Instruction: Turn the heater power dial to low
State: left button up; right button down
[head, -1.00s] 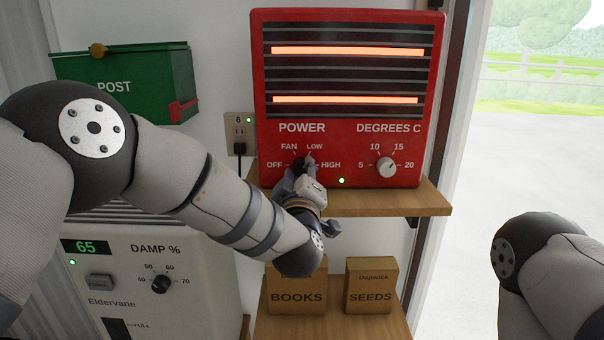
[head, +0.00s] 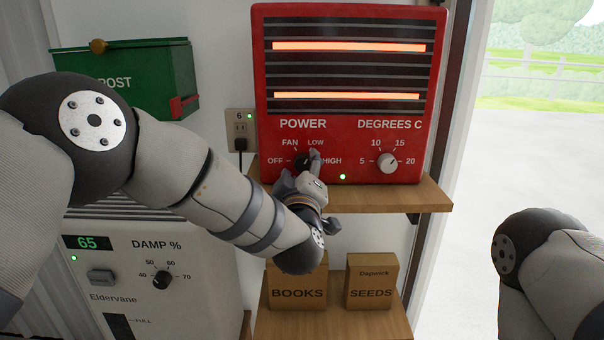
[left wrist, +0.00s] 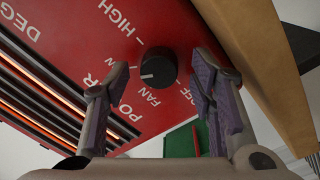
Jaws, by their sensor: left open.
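The red heater (head: 345,130) stands on a wooden shelf, its two bars glowing. Its black power dial (head: 302,160) is partly hidden by my left gripper (head: 299,168) in the head view. In the left wrist view the dial (left wrist: 158,68) sits between the two spread fingers of my left gripper (left wrist: 160,80), with gaps on both sides. The dial's white mark points roughly at LOW, whose label is partly covered by a finger. My left gripper is open and holds nothing. My right gripper is out of view.
The temperature dial (head: 387,161) is to the right on the heater. The shelf edge (head: 395,199) lies just under my gripper. Below are boxes marked BOOKS (head: 297,292) and SEEDS (head: 371,292). A green post box (head: 130,85) and a dehumidifier (head: 200,270) are at left.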

pick_arm(q)
jog(key=s, duration=1.1)
jog(key=shift+s+a+f, duration=0.15)
jog(key=shift+s+f, duration=0.1)
jog(key=shift+s, duration=0.15)
jog(key=s+a+f+m+g, duration=0.2)
jog(key=s+a+f+g, duration=0.15)
jog(key=f, duration=0.55)
jog(key=s+a+f+m+g+h, duration=0.1)
jog(key=s+a+f+m+g, duration=0.2)
jog(key=f, duration=0.5)
jog(key=s+a+f+m+g, duration=0.1)
jog(key=s+a+f+g, duration=0.25)
jog(key=f, duration=0.55)
jog(key=s+a+f+m+g, duration=0.1)
jog(key=s+a+f+g, duration=0.2)
jog(key=s, duration=0.7)
jog(key=s+a+f+m+g+y, duration=0.1)
jog(key=s+a+f+g, duration=0.2)
jog(key=s, duration=0.7)
jog(key=s+a+f+m+g, duration=0.1)
jog(key=s+a+f+g, duration=0.3)
jog(key=s, duration=0.6)
jog(key=shift+s+a+y, duration=0.15)
jog(key=shift+a+y, duration=0.15)
jog(key=shift+a, duration=0.6)
